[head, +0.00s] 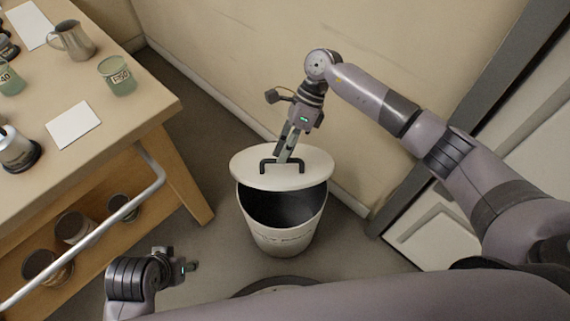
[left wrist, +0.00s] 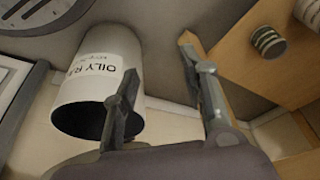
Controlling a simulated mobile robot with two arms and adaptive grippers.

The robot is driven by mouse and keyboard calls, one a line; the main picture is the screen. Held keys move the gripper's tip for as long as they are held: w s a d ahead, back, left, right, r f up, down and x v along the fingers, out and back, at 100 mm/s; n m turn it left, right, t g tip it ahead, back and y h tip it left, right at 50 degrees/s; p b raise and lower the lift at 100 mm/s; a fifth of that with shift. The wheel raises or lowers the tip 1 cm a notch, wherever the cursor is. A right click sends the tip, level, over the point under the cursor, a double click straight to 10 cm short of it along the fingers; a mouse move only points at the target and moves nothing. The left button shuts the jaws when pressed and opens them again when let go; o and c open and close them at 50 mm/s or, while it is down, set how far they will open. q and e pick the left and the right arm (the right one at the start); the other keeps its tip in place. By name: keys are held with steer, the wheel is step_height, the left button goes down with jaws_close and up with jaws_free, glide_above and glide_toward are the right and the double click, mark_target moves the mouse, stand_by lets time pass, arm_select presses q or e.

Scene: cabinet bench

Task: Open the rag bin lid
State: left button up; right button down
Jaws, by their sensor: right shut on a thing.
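The rag bin (head: 284,236) is a white round bin with a dark inside, standing on the floor. Its white lid (head: 310,165) is tilted up at the back, with the front of the opening exposed. My right gripper (head: 284,157) is shut on the black lid handle (head: 268,168). My left gripper (head: 190,266) is low, left of the bin and apart from it. In the left wrist view the left gripper (left wrist: 165,95) has its fingers spread with nothing between them. The bin (left wrist: 108,75) shows there with part of its "OILY RA" lettering.
A wooden bench (head: 150,112) with a metal rail (head: 150,185) stands at the left. A wall is close behind the bin.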

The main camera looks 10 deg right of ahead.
arm_select(q)
steer(key=shift+s+r, duration=0.15)
steer(key=shift+r, duration=0.25)
steer(key=shift+c, duration=0.4)
